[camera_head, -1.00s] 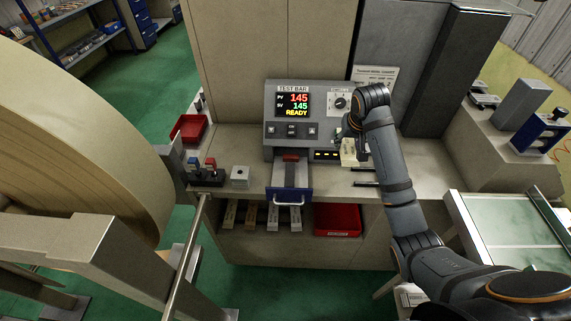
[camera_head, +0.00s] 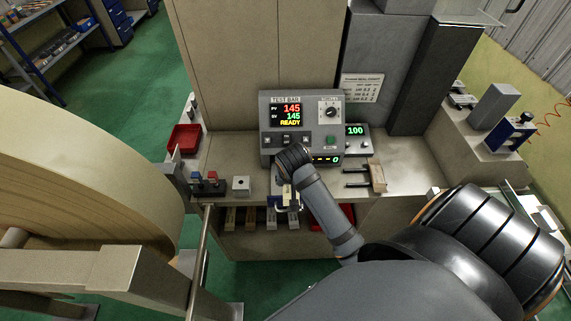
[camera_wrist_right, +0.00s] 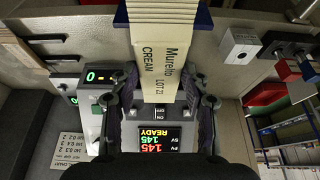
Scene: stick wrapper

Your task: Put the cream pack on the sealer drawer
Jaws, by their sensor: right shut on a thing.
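The cream pack (camera_wrist_right: 165,45) is a flat pale pack printed "Murello CREAM LOT 22". My right gripper (camera_wrist_right: 167,100) is shut on it in the right wrist view, with one finger on each side. In the head view my right gripper (camera_head: 287,180) is over the sealer drawer (camera_head: 276,201), in front of the sealer (camera_head: 299,115). The gripper hides most of the pack and drawer there. Blue drawer parts (camera_wrist_right: 204,20) show beside the pack in the wrist view; whether the pack touches the drawer cannot be told. My left gripper is out of view.
The sealer display reads 145 and READY. A box showing 100 (camera_head: 356,131) stands right of it, near dark rods with a beige piece (camera_head: 378,177). A small grey block (camera_head: 240,185) and a switch box (camera_head: 207,187) stand left. A red bin (camera_head: 184,138) is further left.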

